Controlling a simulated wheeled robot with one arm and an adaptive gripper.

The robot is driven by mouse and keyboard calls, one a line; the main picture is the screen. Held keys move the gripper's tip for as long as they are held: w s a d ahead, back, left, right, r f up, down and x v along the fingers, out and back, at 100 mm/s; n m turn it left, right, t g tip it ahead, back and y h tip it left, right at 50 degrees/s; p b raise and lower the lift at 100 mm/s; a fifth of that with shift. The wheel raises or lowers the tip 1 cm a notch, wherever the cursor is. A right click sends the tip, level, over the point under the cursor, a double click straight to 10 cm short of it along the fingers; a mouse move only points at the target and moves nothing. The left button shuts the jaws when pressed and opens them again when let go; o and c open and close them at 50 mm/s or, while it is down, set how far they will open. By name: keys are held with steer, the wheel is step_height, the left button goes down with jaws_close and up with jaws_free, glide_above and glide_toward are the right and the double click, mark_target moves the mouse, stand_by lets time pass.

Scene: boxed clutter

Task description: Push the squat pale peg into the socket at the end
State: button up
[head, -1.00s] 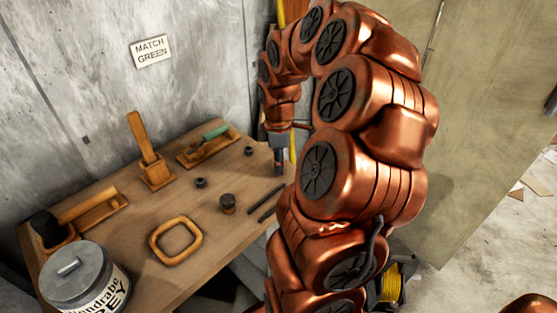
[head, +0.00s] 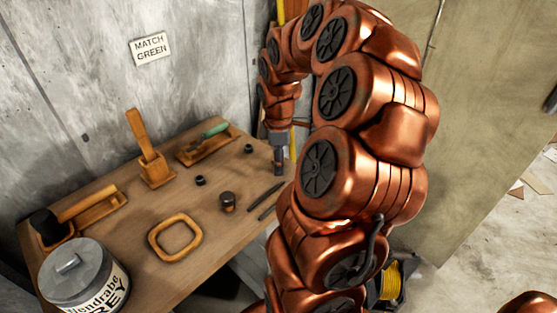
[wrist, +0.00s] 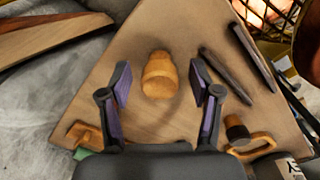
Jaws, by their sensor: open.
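The squat pale peg (wrist: 160,76) is a light wooden piece with a narrower top, seen from above in the wrist view. It sits on the wooden bench between the two fingers of my gripper (wrist: 160,84), with a visible gap on each side. My gripper is open and empty. In the head view, my gripper (head: 279,160) points down over the bench's right part, and the peg cannot be made out there. I cannot make out the socket for certain in either view.
A wooden ring (head: 175,237), a dark cylinder (head: 228,203) and dark rods (head: 264,196) lie on the bench (head: 165,205).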

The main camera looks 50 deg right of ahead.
step_height(320, 180, up, 12)
steer(key=shift+f, duration=0.2)
stand_by(0.4)
steer(key=shift+r+p, duration=0.1)
steer(key=shift+p, duration=0.2)
steer(key=c, duration=0.3)
steer(key=shift+w+r+m+p, duration=0.15)
steer(key=shift+m+p, duration=0.15)
steer(key=shift+p, duration=0.2)
steer(key=shift+c, duration=0.9)
steer(key=m+p, duration=0.2)
steer(key=p, duration=0.2)
steer(key=shift+w+m+p, duration=0.2)
steer(key=shift+m+p, duration=0.1)
steer(key=shift+m, duration=0.1)
steer(key=c, duration=0.5)
steer(key=f+m+p, duration=0.1)
steer(key=m+p, duration=0.1)
steer(key=shift+p, duration=0.3)
jaws_close()
steer(key=shift+s+f+m+p, duration=0.25)
steer(key=shift+f+m+p, duration=0.25)
steer(key=shift+m+p, duration=0.4)
steer(key=shift+f, duration=0.25)
steer(key=shift+f+b, duration=0.6)
steer(key=shift+f, duration=2.35)
